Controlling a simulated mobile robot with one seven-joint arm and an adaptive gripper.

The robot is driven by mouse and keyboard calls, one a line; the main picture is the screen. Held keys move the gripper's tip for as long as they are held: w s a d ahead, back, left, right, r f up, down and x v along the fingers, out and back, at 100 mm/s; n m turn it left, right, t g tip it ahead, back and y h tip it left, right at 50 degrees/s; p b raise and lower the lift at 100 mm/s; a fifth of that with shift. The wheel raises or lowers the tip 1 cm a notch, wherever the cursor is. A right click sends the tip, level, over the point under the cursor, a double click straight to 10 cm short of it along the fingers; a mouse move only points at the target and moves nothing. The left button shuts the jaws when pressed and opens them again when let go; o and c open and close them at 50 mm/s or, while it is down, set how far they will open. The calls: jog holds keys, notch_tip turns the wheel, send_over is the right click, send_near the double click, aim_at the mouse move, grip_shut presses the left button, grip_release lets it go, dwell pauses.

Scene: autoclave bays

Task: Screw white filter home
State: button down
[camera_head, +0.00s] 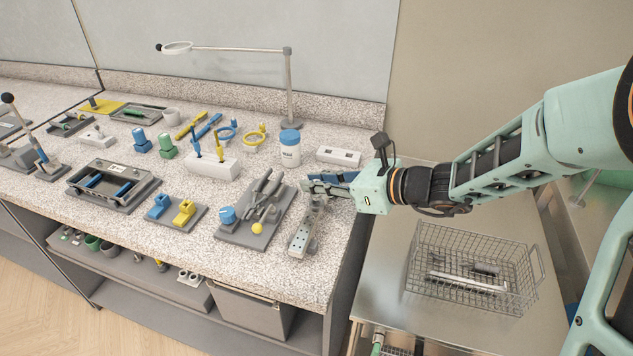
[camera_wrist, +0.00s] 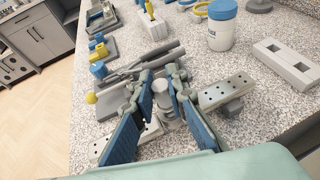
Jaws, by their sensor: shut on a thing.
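My gripper (camera_head: 322,186) is over the front right part of the speckled counter, coming in from the right. In the wrist view its two blue-padded fingers (camera_wrist: 160,88) are closed around a small whitish-grey cylinder, which I take to be the white filter (camera_wrist: 161,101). The filter looks upright, over a grey perforated bar (camera_wrist: 226,91) that runs below the fingers. The bar's near end (camera_head: 302,238) shows in the head view. The fingers hide part of the filter and its lower end. I cannot tell how deeply it is seated.
A grey board with tools (camera_head: 240,236) lies just left of the bar. A white jar with blue lid (camera_head: 290,151) and a two-hole block (camera_head: 339,156) stand behind my gripper. A wire basket (camera_head: 470,270) sits on the lower metal surface at right.

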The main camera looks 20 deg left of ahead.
jog(key=shift+f+b, duration=0.6)
jog(key=shift+f, duration=0.15)
jog(key=c, duration=1.8)
grip_release()
jog(key=shift+r, duration=0.1)
jog(key=v, duration=1.2)
